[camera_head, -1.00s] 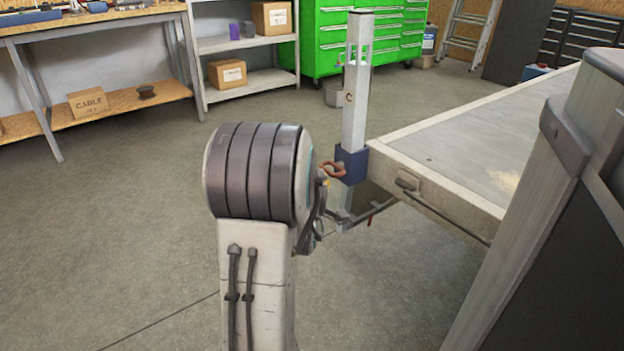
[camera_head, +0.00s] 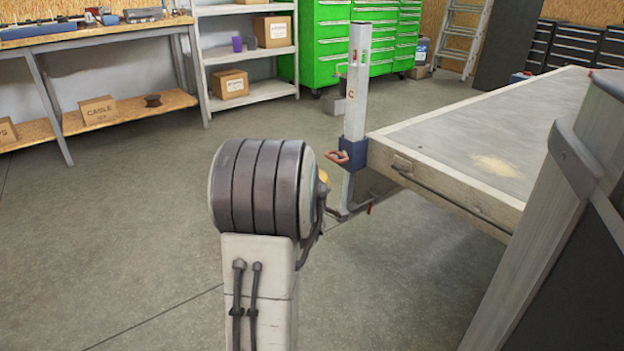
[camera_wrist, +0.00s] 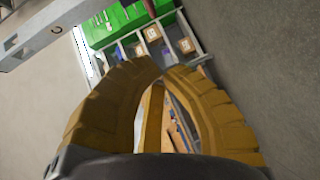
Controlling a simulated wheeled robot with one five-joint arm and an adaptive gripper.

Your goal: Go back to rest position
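My gripper (camera_wrist: 157,68) shows in the wrist view as two thick yellow fingers that curve together. Their tips meet and nothing is held between them. In the head view my gripper is mostly hidden behind my arm; only a small yellow part shows at its right side. A grey upright post (camera_head: 356,95) with a blue collar (camera_head: 353,154) and a red-brown handle (camera_head: 337,157) stands at the trailer frame's corner, beyond my arm. The trailer frame (camera_head: 440,117) is at the right. In the wrist view, a grey metal beam (camera_wrist: 42,36) crosses the upper left, apart from my fingers.
A wooden workbench (camera_head: 110,25) stands at the back left, beside a shelf (camera_head: 262,92) with cardboard boxes. A green tool cabinet (camera_head: 327,40) and a ladder (camera_head: 461,35) are at the back. The floor left of my arm is clear.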

